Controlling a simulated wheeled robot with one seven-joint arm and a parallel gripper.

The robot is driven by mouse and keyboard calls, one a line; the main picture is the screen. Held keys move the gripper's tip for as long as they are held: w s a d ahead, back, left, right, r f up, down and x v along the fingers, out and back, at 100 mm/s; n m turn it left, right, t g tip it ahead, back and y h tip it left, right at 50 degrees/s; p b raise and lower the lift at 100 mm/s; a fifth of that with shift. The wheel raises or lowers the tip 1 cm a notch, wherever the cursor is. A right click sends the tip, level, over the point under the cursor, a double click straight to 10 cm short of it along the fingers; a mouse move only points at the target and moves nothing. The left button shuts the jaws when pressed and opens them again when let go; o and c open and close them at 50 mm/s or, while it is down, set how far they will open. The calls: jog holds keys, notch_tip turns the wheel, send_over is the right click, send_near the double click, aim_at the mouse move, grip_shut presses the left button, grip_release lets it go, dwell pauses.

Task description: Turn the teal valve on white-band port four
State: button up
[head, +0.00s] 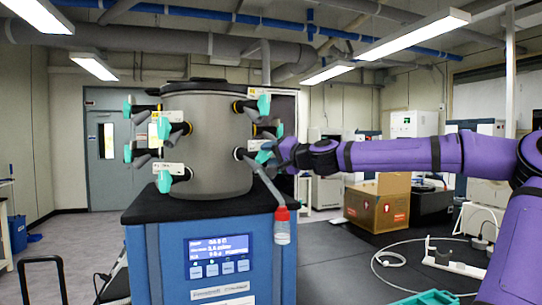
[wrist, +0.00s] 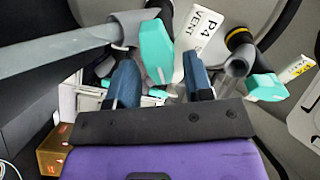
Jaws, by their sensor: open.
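The P4 VENT label (wrist: 200,30) is a white tag in the upper middle of the wrist view.
Another teal valve (wrist: 265,88) is close on the right in the wrist view. A red-capped bottle (head: 282,228) hangs from a grey tube below my gripper. Several other teal valves ring the drum. A cardboard box (head: 377,210) stands on the floor behind my arm.

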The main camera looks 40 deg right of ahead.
jog(key=v, duration=1)
jog(key=shift+s, duration=0.3)
jog(key=shift+d, duration=0.1)
jog(key=s+a+f+n+g+y, duration=0.15)
jog(key=s+a+n+g, duration=0.45)
jog(key=s+a, duration=0.75)
jog(key=s+a+f+n+g+h, duration=0.1)
jog(key=s+a+f+g+h, duration=0.1)
jog(key=s+f, duration=0.3)
jog(key=s+a+f+n+g+h, duration=0.2)
jog(key=s+a+f+g+h, duration=0.1)
jog(key=f, duration=0.5)
jog(key=shift+s+a+f+g+h, duration=0.2)
jog(key=shift+s+f+g+h, duration=0.35)
jog(key=shift+s, duration=0.45)
